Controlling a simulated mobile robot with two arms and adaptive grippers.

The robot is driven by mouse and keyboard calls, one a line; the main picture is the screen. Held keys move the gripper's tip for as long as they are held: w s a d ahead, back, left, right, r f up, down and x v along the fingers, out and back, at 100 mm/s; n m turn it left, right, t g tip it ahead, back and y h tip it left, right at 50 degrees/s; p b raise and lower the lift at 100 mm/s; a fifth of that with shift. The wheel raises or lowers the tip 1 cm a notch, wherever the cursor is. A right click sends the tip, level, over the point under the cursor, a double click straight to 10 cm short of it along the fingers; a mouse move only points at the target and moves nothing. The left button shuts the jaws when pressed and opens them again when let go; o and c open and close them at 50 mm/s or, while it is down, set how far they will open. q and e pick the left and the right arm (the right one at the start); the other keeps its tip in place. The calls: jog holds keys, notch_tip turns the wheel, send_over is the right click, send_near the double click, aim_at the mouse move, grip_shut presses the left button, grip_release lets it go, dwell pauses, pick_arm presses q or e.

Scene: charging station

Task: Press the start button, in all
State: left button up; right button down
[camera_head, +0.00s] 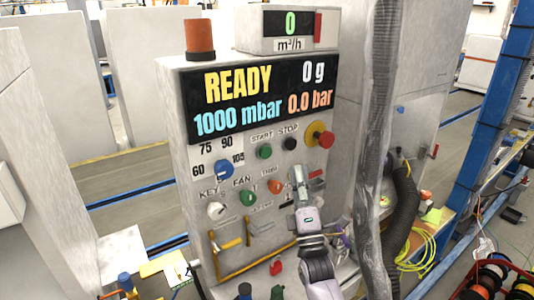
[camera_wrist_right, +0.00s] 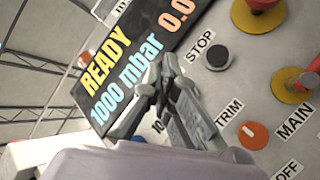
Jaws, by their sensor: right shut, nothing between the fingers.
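The control panel (camera_head: 270,185) faces me, with a green button (camera_head: 264,151) under the START label. A black button (camera_head: 290,143) sits to its right under STOP, and it also shows in the wrist view (camera_wrist_right: 217,57). My right gripper (camera_head: 297,172) is shut and empty, below and to the right of the green button in the head view. In the wrist view the fingers (camera_wrist_right: 162,78) cover the area left of the black button, and the green button is hidden there. I cannot tell the gap to the panel. My left gripper is out of view.
The display (camera_head: 255,92) reads READY. A red mushroom knob (camera_head: 326,139) on yellow is to the right of STOP. An orange trim knob (camera_head: 275,186), a green fan knob (camera_head: 248,198) and a blue dial (camera_head: 224,170) sit lower. A grey hose (camera_head: 378,130) hangs at the right.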

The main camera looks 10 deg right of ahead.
aim_at(265, 152)
jog(key=w+a+b, duration=0.3)
jog(key=w+b, duration=0.2)
jog(key=w, duration=0.3)
dwell(1.4)
jog(key=shift+w+a+b, duration=0.1)
jog(key=shift+w+b, duration=0.3)
jog(key=shift+b, duration=0.05)
